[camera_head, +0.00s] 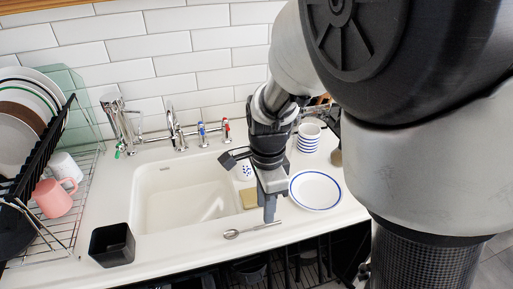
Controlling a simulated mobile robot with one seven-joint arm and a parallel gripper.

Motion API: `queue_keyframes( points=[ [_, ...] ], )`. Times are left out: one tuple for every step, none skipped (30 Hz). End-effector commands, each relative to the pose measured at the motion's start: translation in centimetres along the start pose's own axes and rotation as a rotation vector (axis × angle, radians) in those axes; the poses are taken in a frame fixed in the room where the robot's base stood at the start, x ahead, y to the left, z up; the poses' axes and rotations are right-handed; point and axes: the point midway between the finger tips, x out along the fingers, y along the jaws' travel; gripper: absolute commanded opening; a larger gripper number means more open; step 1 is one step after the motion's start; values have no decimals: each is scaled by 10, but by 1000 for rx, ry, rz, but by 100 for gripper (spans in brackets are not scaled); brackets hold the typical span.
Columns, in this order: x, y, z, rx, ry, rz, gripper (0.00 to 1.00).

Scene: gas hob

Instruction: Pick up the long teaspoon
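The long teaspoon (252,229) lies on the white counter in front of the sink, near the counter's front edge. Its bowl is at the left and its thin handle runs to the right. My gripper (270,215) points down just above and behind the handle, towards its right part. The fingers show edge-on as one grey shape, so I cannot see whether there is a gap between them. I cannot tell whether they touch the spoon.
A white plate with a blue rim (315,190) lies close to the right of my gripper. Stacked striped bowls (309,137) stand behind it. The sink (180,197) is behind the spoon. A black square cup (112,245) and a dish rack (75,215) are at the left.

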Motion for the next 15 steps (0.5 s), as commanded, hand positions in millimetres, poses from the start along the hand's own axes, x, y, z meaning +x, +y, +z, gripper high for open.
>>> queue_keyframes(
  points=[
    [5, 0, 0, 1, 0, 1, 30],
    [6, 0, 0, 1, 0, 1, 30],
    [7, 0, 0, 1, 0, 1, 30],
    [8, 0, 0, 1, 0, 1, 30],
    [10, 0, 0, 1, 0, 1, 30],
    [12, 0, 1, 0, 0, 1, 30],
    [16, 0, 1, 0, 0, 1, 30],
    [19, 0, 2, 0, 0, 1, 30],
    [25, 1, 2, -1, 1, 1, 30],
    [30, 1, 3, -2, 1, 1, 30],
    [36, 1, 4, -2, 1, 2, 30],
    [43, 2, 5, -1, 1, 3, 30],
    [47, 2, 5, 0, 1, 3, 30],
    [51, 2, 4, 1, 1, 2, 30],
    [56, 2, 4, 1, 1, 2, 30]
  ],
)
